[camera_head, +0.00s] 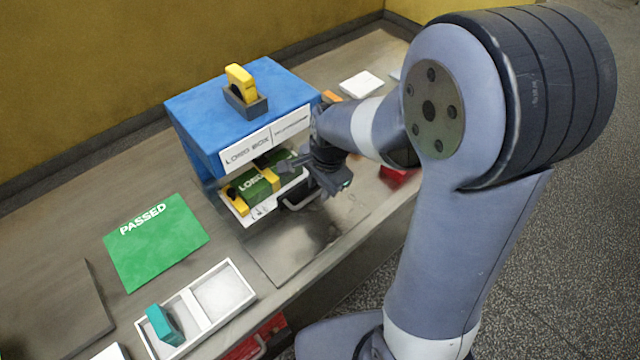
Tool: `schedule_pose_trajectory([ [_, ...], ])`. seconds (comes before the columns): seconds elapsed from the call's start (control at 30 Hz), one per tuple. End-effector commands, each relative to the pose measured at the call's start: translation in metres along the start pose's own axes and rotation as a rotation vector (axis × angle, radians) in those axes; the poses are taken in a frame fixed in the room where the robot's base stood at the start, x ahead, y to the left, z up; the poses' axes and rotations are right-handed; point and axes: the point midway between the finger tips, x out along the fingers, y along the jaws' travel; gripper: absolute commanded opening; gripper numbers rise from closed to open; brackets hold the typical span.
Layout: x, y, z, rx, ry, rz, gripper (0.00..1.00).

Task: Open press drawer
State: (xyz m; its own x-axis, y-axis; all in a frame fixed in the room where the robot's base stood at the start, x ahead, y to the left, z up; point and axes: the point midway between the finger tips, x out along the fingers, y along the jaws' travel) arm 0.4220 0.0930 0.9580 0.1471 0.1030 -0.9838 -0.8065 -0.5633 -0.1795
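The press (215,105) is a blue box with a white front label, part of which reads "LONG BOX". Its white drawer (234,213) is at the front below the label and sticks out part of the way. A green box (251,190) with yellow ends lies in the drawer. A grey bar handle (299,203) shows at the drawer's front right. My gripper (312,180) is at the drawer's right part, just above and beside the handle. Its fingers are small and dark, so I cannot tell whether they are open or touch the handle.
A yellow and grey block (242,88) stands on the press. A green "PASSED" mat (155,245) lies to the left. A white divided tray (238,300) in front holds a teal block (164,325). The bench in front of the drawer is bare. A white pad (361,84) lies behind right.

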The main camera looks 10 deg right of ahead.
Motion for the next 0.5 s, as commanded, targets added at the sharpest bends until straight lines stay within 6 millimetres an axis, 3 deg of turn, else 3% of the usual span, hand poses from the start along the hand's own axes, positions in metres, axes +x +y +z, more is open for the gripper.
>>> schedule_pose_trajectory([
  [0.33, -0.0003, -0.0001, -0.0001, 0.000, 0.000, 0.000, 0.00],
  [0.5, -0.0004, -0.0001, -0.0001, 0.000, 0.000, 0.000, 0.00],
])
